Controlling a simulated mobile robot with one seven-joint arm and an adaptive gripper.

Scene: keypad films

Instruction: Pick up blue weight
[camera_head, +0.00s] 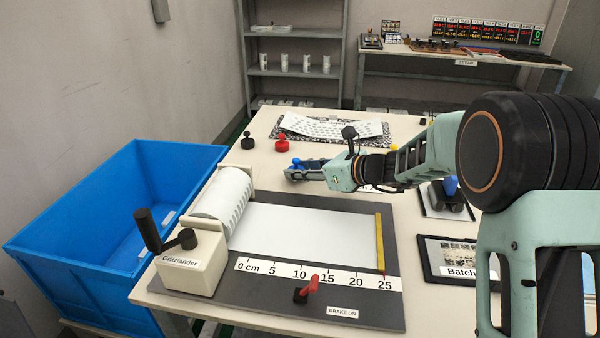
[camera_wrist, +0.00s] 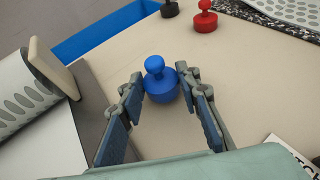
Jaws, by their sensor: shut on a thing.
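The blue weight (camera_wrist: 161,88), a round body with a knob on top, sits between the two fingers of my gripper (camera_wrist: 159,80) in the wrist view. The fingers are shut on its sides near their tips. In the head view only the knob of the blue weight (camera_head: 296,162) and a little around it show, at the end of my gripper (camera_head: 292,172). The weight looks upright. I cannot tell whether its base touches the table.
A red weight (camera_head: 282,146) and a black weight (camera_head: 247,141) stand farther back on the table. The paper roller machine (camera_head: 195,262) with its ruled board is in front. A blue bin (camera_head: 60,235) stands at the left. A patterned sheet (camera_head: 330,128) lies behind.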

